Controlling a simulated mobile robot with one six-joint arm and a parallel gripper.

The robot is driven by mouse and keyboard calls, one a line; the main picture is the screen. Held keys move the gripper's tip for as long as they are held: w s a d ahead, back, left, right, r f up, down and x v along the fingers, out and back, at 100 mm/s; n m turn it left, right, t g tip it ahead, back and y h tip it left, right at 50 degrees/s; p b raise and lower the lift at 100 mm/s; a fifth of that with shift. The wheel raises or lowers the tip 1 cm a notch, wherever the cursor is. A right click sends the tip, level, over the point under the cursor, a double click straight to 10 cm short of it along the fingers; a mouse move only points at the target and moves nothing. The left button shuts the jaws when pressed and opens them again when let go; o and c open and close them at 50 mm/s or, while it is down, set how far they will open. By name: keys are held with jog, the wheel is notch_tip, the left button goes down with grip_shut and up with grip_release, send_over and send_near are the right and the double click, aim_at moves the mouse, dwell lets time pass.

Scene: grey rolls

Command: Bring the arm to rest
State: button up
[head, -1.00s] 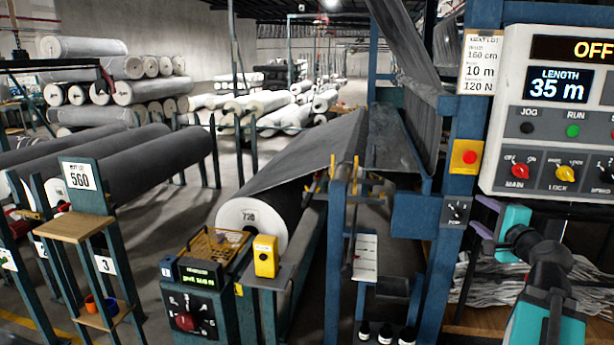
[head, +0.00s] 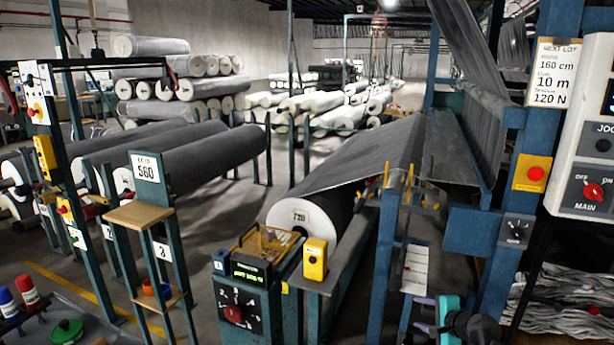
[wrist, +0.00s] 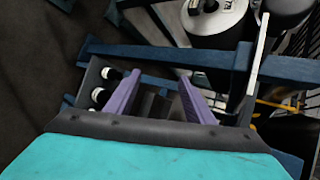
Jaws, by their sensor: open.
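My gripper (head: 420,313) shows at the bottom of the head view, right of centre, with purple fingers and a teal wrist part. In the wrist view my gripper (wrist: 160,90) has its two purple fingers apart, with nothing between them. It is in front of the blue machine frame (head: 384,270), and the gap to the frame is hard to judge. Several dark bottles with white tops (wrist: 99,95) show beside the left finger in the wrist view. Most of my arm is cut off by the lower edge of the head view.
A grey roll with a white end (head: 296,216) feeds cloth up into the machine. A control box (head: 240,300) and a yellow box (head: 314,259) stand before it. A stand with shelves (head: 138,214) is to the left. Open floor (head: 215,220) lies between the stand and the roll.

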jog(key=s+a+f+n+g+y, duration=0.1)
jog(key=s+a+f+n+g, duration=0.15)
jog(key=s+a+f, duration=0.4)
jog(key=s+a+f+n+g+p, duration=0.1)
jog(key=s+a+f+n+g, duration=0.2)
jog(key=a+f, duration=0.6)
jog(key=s+a+f+n+g+y, duration=0.1)
jog(key=s+a+f+g, duration=0.2)
jog(key=s+a+f, duration=0.55)
jog(key=s+f+n+g+h, duration=0.2)
jog(key=s+f+n+g, duration=0.25)
jog(key=s+f, duration=0.85)
jog(key=s+d+n+g+h+p, duration=0.1)
jog(key=s+d+n+g+h, duration=0.2)
jog(key=s+d+n, duration=0.3)
jog(key=s, duration=0.4)
jog(key=shift+s+d+f, duration=0.2)
jog(key=shift+d, duration=0.05)
